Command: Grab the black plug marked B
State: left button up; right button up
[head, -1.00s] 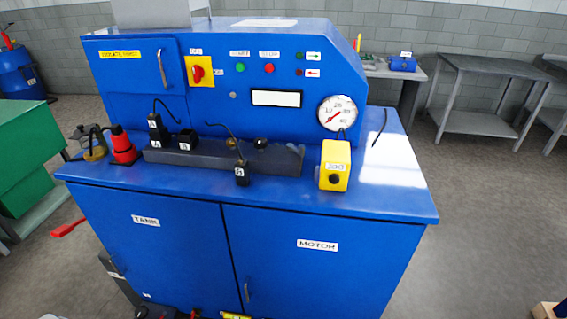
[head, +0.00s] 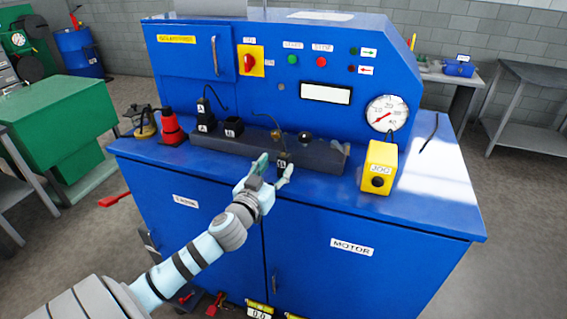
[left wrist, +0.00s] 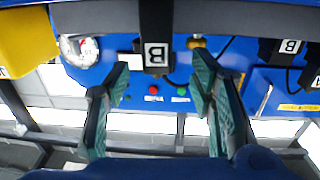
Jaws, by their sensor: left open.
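The black plug marked B (head: 283,159) stands at the front of the dark grey bar on the blue bench, with a thin black cord rising from it. Its white label reads B in the left wrist view (left wrist: 156,55). My left gripper (head: 277,164) is in front of this plug, open, with one finger on each side. In the left wrist view the plug shows between and just beyond the two green-padded fingers (left wrist: 159,64). Contact cannot be told. My right gripper is in neither view.
A black plug marked A (head: 203,107) stands on a labelled black socket, beside another socket marked B (head: 233,127). A red bottle-like item (head: 171,127) stands left, a yellow JOG box (head: 379,166) right. The upright control panel (head: 280,55) rises behind the bar (head: 322,153).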

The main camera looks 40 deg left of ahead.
aim_at(282, 160)
pick_arm(q)
jog(key=x, duration=0.1)
jog(key=p+x, duration=0.1)
jog(key=x, duration=0.3)
jog(key=shift+w+d+r+p, duration=0.2)
jog(key=shift+r+p, duration=0.1)
jog(key=shift+p, duration=0.1)
jog(key=shift+w+f, duration=0.15)
jog(key=shift+f, duration=0.05)
grip_shut()
